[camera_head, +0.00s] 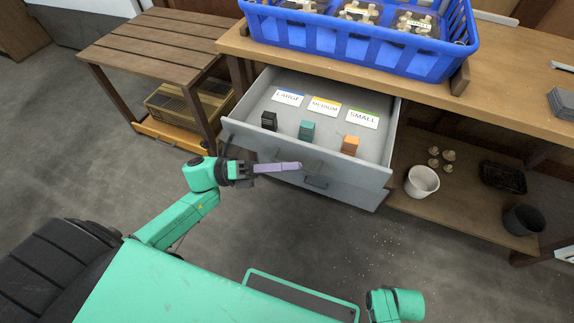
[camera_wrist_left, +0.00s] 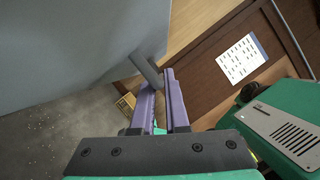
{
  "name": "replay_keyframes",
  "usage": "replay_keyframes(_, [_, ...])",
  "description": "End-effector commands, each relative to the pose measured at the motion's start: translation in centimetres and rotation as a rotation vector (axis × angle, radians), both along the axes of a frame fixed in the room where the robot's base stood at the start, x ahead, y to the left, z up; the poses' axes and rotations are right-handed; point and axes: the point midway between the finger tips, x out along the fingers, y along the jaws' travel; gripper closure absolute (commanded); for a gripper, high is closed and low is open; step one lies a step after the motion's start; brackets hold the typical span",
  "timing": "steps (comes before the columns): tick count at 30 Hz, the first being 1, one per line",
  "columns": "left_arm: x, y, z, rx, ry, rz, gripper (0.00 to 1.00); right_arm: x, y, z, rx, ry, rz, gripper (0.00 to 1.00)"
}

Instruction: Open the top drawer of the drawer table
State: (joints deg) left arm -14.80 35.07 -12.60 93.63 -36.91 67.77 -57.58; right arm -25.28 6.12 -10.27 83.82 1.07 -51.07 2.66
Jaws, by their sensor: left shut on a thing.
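The grey top drawer (camera_head: 375,172) of the wooden drawer table (camera_head: 500,75) stands pulled out, its inside open to view. My left gripper (camera_head: 298,166) is at the drawer's front, its purple fingers pointing right along it. In the left wrist view the fingers (camera_wrist_left: 163,98) are shut on the grey drawer handle (camera_wrist_left: 146,70), which sticks out from the drawer front (camera_wrist_left: 75,50). Another dark handle (camera_head: 316,183) shows just below the fingers in the head view. Only a green part of my right arm shows at the bottom; its gripper is out of view.
The drawer holds LARGE, MEDIUM and SMALL cards (camera_head: 324,106) and black, teal and orange stacks (camera_head: 307,131). A blue crate (camera_head: 365,45) with mushroom packs sits on the tabletop. A slatted side table (camera_head: 155,45) stands left. A white bucket (camera_head: 421,182) is on the lower shelf.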

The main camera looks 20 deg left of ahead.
Motion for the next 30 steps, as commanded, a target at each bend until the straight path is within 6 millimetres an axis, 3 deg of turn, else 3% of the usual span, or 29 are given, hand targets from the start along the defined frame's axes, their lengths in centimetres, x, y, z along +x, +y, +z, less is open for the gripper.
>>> replay_keyframes(6, [0.0, 0.1, 0.0, 0.001, -0.001, 0.002, 1.0, 0.1, 0.0, 0.1, 0.0, -0.003, 0.0, 1.0])
replay_keyframes(7, [0.1, 0.1, 0.0, 0.001, -0.001, 0.002, 0.76, 0.1, 0.0, 0.1, 0.0, -0.003, 0.0, 1.0])
replay_keyframes(9, [0.0, 0.1, 0.0, 0.001, -0.001, 0.002, 0.58, 0.1, 0.0, 0.1, 0.0, -0.003, 0.0, 1.0])
replay_keyframes(23, [0.0, 0.2, 0.0, -0.001, 0.0, 0.001, 0.58, -0.2, -0.1, -0.2, -0.002, 0.005, 0.0, 1.0])
replay_keyframes(26, [-0.3, 1.1, -0.4, 0.002, 0.002, 0.0, 0.58, -0.2, -0.1, -0.3, -0.002, 0.008, 0.0, 1.0])
replay_keyframes(30, [-1.2, 4.3, -1.3, 0.005, 0.005, 0.002, 0.58, 0.5, 0.0, 0.6, -0.001, -0.001, 0.002, 1.0])
